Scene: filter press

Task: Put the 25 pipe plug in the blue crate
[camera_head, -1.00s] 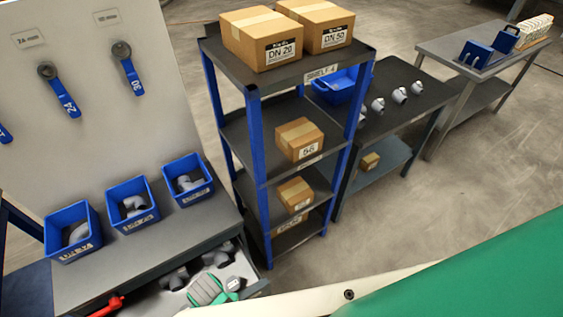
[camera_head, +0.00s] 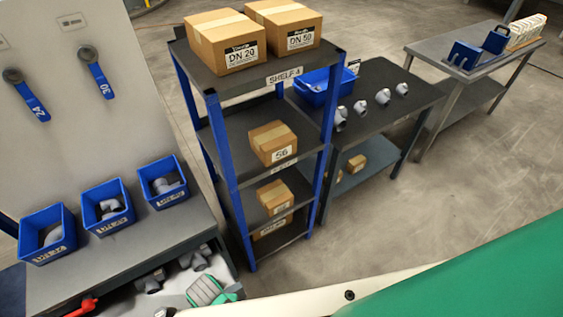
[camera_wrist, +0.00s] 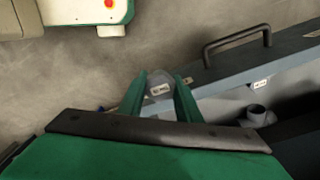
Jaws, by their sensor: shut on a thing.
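My gripper (camera_wrist: 160,95) shows in the wrist view with its two green fingers shut on a small grey piece (camera_wrist: 159,86), which I take for the 25 pipe plug. Its white label is too small to read surely. The held piece is over the floor beside a grey drawer edge. In the head view a blue crate (camera_head: 313,96) sits on a dark table behind the shelf unit, partly hidden by a shelf post.
Three labelled blue bins (camera_head: 103,222) with grey fittings stand on a bench at left, above an open drawer (camera_head: 180,284). A shelf unit (camera_head: 227,134) with boxes stands between the bench and the dark table (camera_head: 420,98). Several fittings lie beside the crate.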

